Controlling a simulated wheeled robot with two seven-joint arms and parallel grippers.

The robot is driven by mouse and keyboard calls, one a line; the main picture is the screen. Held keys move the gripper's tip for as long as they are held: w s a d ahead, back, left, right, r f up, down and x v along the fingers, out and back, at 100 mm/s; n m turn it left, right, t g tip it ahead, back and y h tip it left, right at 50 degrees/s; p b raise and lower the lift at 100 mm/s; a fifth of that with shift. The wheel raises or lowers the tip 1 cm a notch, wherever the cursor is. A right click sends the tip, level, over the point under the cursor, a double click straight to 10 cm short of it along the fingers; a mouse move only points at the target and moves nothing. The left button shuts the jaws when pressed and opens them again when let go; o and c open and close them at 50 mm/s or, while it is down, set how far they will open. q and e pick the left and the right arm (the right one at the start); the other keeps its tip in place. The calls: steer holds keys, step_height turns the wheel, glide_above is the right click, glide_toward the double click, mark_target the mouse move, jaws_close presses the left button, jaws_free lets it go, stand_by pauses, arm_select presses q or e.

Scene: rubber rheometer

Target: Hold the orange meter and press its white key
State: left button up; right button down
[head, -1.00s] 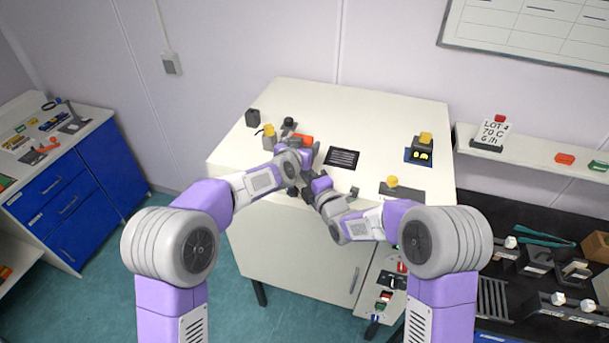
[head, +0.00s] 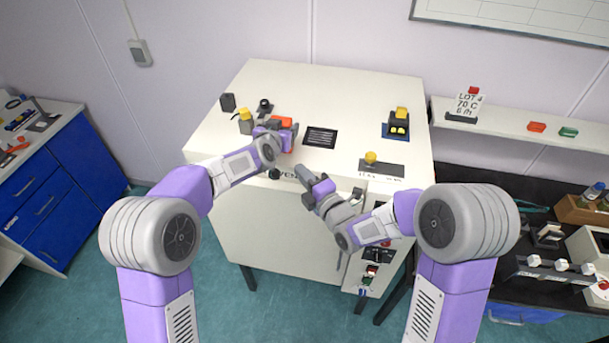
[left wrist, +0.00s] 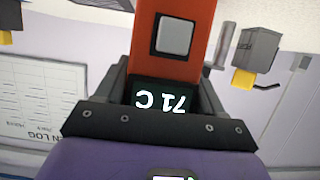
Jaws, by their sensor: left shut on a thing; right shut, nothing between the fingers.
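The orange meter (head: 283,121) is near the left part of the white cabinet top, in my left gripper (head: 276,130). My left gripper is shut on it. In the left wrist view the meter (left wrist: 180,63) stands between the dark jaws, with its pale square white key (left wrist: 173,37) uncovered and facing the camera. Its dark display (left wrist: 163,99) reads 71 C, upside down in that view. The meter's lower end is hidden by the gripper. My right gripper (head: 302,175) is shut and empty at the cabinet's front edge, lower right of the meter and apart from it.
The white cabinet top (head: 340,90) carries a black block (head: 228,102), a yellow-topped item (head: 246,121), a dark grille (head: 320,137), a yellow button (head: 371,157) and a blue-based holder (head: 396,131). A wall shelf (head: 500,128) is at right. The top's back middle is clear.

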arm_select(q)
steer(key=shift+a+f, duration=0.15)
steer(key=shift+f, duration=0.1)
arm_select(e)
steer(key=shift+s+d, duration=0.2)
steer(key=shift+s, duration=0.15)
arm_select(q)
steer(key=o, duration=1.2)
steer(key=shift+r, duration=0.1)
steer(key=shift+o, duration=0.2)
arm_select(e)
steer(key=shift+a, duration=0.1)
arm_select(q)
steer(key=shift+r, duration=0.15)
steer(key=shift+s+a+r, duration=0.1)
steer(key=shift+s, duration=0.2)
steer(key=v, duration=1.1)
steer(key=shift+s, duration=0.1)
